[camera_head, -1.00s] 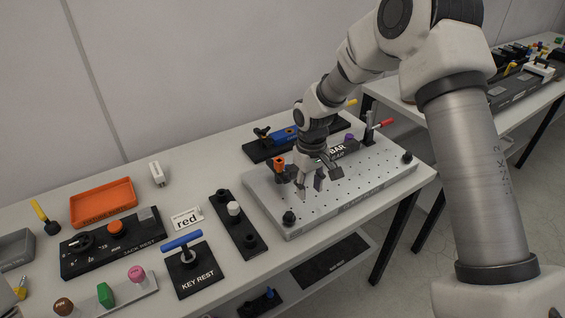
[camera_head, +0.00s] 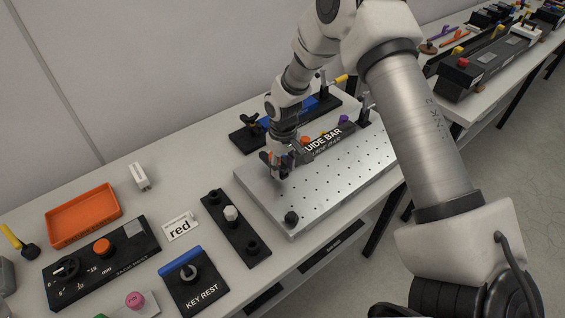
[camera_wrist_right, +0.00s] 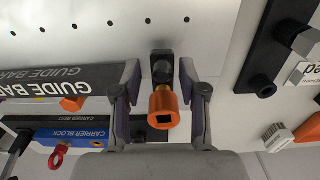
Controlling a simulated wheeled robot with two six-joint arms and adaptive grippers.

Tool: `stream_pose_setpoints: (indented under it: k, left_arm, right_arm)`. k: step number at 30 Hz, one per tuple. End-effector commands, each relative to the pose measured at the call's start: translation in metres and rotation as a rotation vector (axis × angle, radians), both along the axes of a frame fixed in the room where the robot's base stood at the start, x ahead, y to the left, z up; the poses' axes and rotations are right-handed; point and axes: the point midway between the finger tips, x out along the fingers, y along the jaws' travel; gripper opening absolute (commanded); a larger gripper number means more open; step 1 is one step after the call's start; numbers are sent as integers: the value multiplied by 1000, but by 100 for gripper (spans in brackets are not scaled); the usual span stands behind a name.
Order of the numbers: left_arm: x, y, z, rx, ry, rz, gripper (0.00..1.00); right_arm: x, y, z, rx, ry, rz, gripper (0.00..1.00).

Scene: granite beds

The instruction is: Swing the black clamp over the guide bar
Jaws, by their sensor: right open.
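My right gripper (camera_head: 273,164) is at the left end of the perforated metal plate (camera_head: 262,196), pointing down. In the right wrist view its open fingers (camera_wrist_right: 159,72) stand on both sides of a small black piece (camera_wrist_right: 162,56) with an orange square-holed socket (camera_wrist_right: 164,108). I see a gap on each side. This piece looks like a black clamp; the gripper mostly hides it in the head view. The guide bar (camera_head: 327,141), black with white lettering, lies along the plate's back; it also shows in the wrist view (camera_wrist_right: 60,84). A black post (camera_head: 364,108) stands near its far end. My left gripper is out of view.
A blue carrier block (camera_head: 299,107) on a black nest lies behind the plate. A black rack (camera_head: 240,236) with pegs stands left of the plate. A key rest (camera_head: 197,287), jack rest (camera_head: 90,272) and orange tray (camera_head: 112,205) are farther left. The plate's front middle is clear.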

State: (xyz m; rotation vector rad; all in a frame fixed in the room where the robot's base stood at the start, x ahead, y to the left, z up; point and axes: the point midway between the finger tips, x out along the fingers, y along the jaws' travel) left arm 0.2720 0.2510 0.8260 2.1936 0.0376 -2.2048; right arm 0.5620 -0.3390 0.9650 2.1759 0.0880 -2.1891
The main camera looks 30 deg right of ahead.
Motion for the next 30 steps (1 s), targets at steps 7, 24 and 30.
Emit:
stream_pose_setpoints:
  k: [7, 24, 30]
  left_arm:
    - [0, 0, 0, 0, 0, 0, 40]
    - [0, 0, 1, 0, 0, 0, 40]
    - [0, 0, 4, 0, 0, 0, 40]
  right_arm:
    - [0, 0, 0, 0, -1, 0, 25]
    - [0, 2, -1, 0, -1, -45, 0]
    - [1, 6, 0, -1, -2, -147, 0]
